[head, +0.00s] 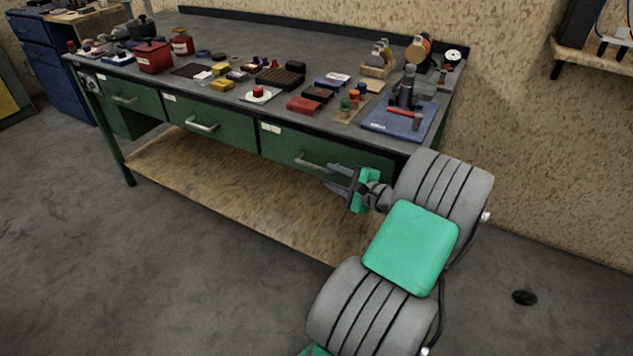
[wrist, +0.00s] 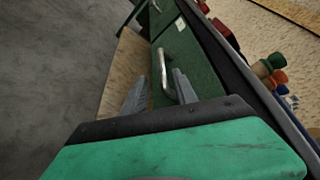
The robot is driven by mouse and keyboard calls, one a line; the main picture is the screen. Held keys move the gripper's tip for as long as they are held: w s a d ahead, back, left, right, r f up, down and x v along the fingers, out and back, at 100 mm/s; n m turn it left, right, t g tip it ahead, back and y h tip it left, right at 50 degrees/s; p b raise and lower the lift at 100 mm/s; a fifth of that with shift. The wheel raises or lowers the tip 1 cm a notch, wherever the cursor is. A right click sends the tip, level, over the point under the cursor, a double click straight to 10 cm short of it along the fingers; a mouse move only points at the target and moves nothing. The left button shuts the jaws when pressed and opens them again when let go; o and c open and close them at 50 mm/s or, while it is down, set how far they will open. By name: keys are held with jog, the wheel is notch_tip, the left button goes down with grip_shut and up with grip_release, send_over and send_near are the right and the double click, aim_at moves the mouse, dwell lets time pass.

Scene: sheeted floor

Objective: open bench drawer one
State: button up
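The green bench has three drawers in a row, all seeming closed: left drawer (head: 132,108), middle drawer (head: 212,133) and right drawer (head: 285,149). Each has a metal handle and a small white label that I cannot read. My gripper (head: 327,174) is at the right drawer, near its handle (head: 310,162). In the wrist view, my gripper (wrist: 158,76) is open, with one finger on each side of this handle (wrist: 162,72). Both fingers look apart from the handle; I cannot tell how deep it sits between them. The handle's near end is partly hidden.
The dark bench top (head: 255,45) overhangs the drawers and carries boxes, tools and a blue mat (head: 378,122). A wooden lower shelf (head: 205,183) lies below the drawers. The grey floor (head: 110,260) in front is clear.

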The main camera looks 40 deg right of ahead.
aim_at(320, 169)
jog(key=x, duration=0.7)
jog(key=shift+w+d+r+b, duration=0.1)
jog(key=shift+w+d+b, duration=0.05)
jog(key=shift+w+b, duration=0.2)
grip_shut()
dwell(1.0)
